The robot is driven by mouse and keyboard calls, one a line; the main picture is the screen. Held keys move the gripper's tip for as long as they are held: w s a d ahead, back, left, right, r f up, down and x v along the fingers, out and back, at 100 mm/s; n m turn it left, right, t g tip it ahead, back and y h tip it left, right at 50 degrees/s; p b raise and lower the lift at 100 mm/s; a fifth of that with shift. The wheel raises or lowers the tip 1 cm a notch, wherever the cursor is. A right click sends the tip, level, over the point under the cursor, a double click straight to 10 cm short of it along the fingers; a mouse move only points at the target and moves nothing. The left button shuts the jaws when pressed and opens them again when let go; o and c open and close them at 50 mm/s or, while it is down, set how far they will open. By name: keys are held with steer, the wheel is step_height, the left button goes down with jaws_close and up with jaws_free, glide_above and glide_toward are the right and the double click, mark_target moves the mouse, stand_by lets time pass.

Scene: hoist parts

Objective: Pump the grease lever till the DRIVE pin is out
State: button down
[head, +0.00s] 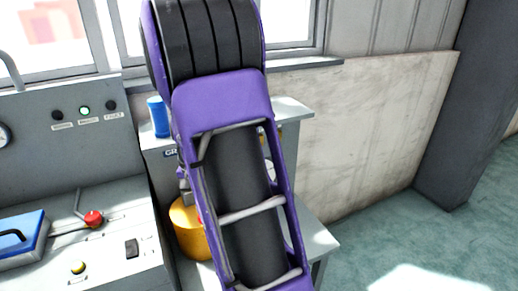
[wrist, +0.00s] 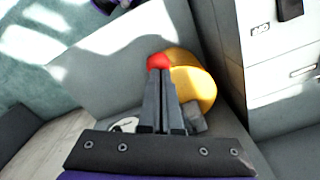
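The grease unit's yellow pot (head: 190,228) stands behind my purple arm in the head view, partly hidden. The wrist view shows the yellow pot (wrist: 192,90) with a red ball knob (wrist: 159,61) beside it, apparently the grease lever's end. My gripper (wrist: 160,72) has its fingers together, with the tips at the red knob. I see nothing between the fingers, and I cannot tell if the tips touch the knob. The lever's shaft is hidden. In the head view my arm hides the gripper. I cannot make out the DRIVE pin in either view.
A grey console (head: 100,200) stands at left with a red-knobbed lever (head: 93,219), a yellow button (head: 78,267), a blue case (head: 20,236) and a lit green lamp (head: 85,111). A blue cup (head: 158,117) is on the shelf. The floor at right (head: 380,250) is clear.

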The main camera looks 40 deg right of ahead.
steer(key=shift+w+d+f+b, duration=0.1)
steer(key=shift+f+b, duration=0.65)
steer(key=shift+f, duration=0.5)
steer(key=shift+w+f+b, duration=0.1)
steer(key=shift+f+b, duration=0.6)
steer(key=shift+f, duration=0.5)
steer(key=shift+s+r+p, duration=0.2)
steer(key=shift+r+p, duration=1.5)
steer(key=shift+r, duration=0.45)
steer(key=shift+s+r+p, duration=0.2)
steer(key=shift+r+p, duration=1.45)
steer(key=shift+r, duration=0.45)
